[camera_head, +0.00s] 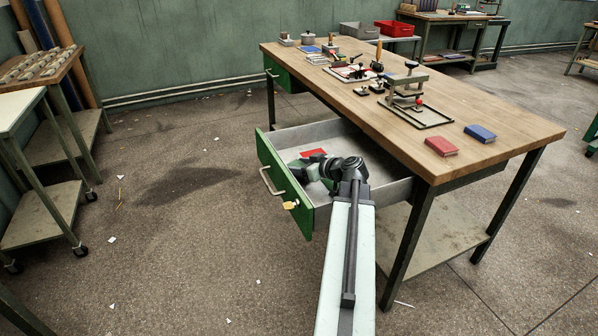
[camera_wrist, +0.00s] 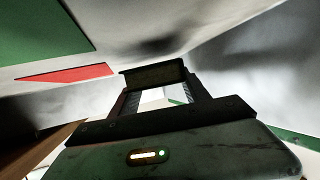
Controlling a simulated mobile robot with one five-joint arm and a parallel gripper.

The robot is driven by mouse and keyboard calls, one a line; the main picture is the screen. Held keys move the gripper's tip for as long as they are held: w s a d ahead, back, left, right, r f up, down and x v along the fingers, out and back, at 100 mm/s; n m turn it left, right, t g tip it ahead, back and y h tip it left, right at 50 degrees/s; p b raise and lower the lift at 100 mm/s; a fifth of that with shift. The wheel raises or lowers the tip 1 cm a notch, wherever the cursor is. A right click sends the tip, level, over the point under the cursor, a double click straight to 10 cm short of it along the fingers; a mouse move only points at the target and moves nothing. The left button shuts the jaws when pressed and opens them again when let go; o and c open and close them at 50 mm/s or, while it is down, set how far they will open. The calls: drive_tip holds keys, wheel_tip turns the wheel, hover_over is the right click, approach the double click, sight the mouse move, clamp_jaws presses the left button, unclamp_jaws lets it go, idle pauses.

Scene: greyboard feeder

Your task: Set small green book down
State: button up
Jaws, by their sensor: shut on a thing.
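My gripper (camera_head: 302,171) is low inside the open drawer (camera_head: 310,133) under the near end of the workbench. In the wrist view, my gripper (camera_wrist: 157,95) is shut on a dark, narrow slab, which I take to be the small green book (camera_wrist: 154,75). It spans the space between the fingers, and its colour is hard to tell in the shade. In the head view, the arm largely hides it. A red flat thing (camera_head: 312,153) lies in the drawer behind my gripper, and it also shows in the wrist view (camera_wrist: 70,74).
The drawer's green front (camera_head: 275,183) and grey walls surround my gripper closely. On the workbench (camera_head: 480,103), a red book (camera_head: 441,146) and a blue book (camera_head: 480,133) lie near the front edge. A metal press (camera_head: 407,91) and several tools stand farther back.

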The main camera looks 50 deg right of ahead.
sight(313, 185)
drive_tip(key=shift+f+b, duration=0.4)
drive_tip(key=shift+b, duration=0.1)
drive_tip(key=shift+f, duration=0.15)
drive_tip(key=o, duration=1.1)
drive_tip(key=shift+r, duration=0.3)
drive_tip(key=shift+r+p, duration=0.6)
drive_tip(key=shift+p, duration=0.2)
drive_tip(key=p+v, duration=0.2)
drive_tip(key=v, duration=0.4)
drive_tip(key=shift+s, duration=0.25)
drive_tip(key=shift+s+r, duration=0.1)
drive_tip(key=shift+s, duration=0.35)
